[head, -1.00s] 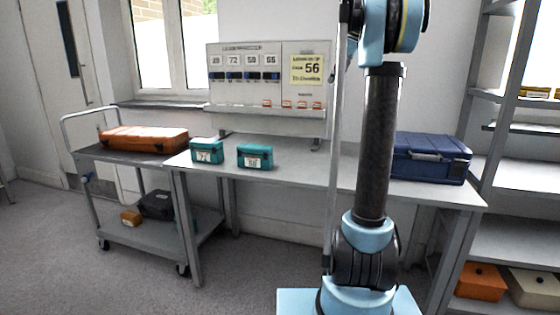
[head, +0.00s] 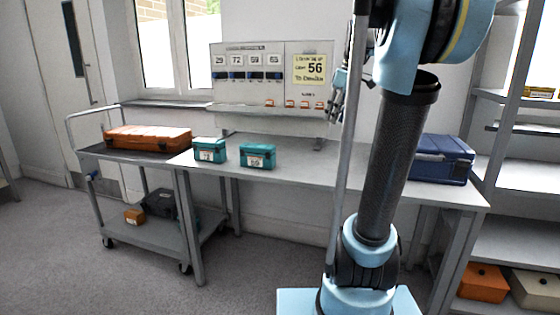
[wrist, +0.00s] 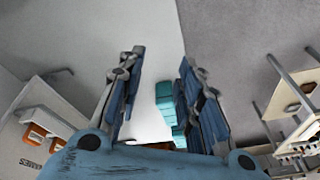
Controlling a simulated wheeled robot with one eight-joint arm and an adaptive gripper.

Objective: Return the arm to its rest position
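My arm (head: 398,150) stands in front of the bench and leans right toward its top. My gripper (head: 337,103) shows partly behind the thin grey pole, in front of the board's right edge. In the wrist view my gripper (wrist: 161,62) has its two blue fingers spread apart. Nothing is held between them. A teal box (wrist: 166,104) shows beyond the gap, well away from the fingers.
The bench (head: 305,173) carries two teal boxes, one on the left (head: 209,150) and one on the right (head: 258,156), and a blue case (head: 443,158). A wall board (head: 245,92) stands behind. A trolley (head: 140,235) holds an orange case (head: 148,138). Shelves (head: 515,240) stand right.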

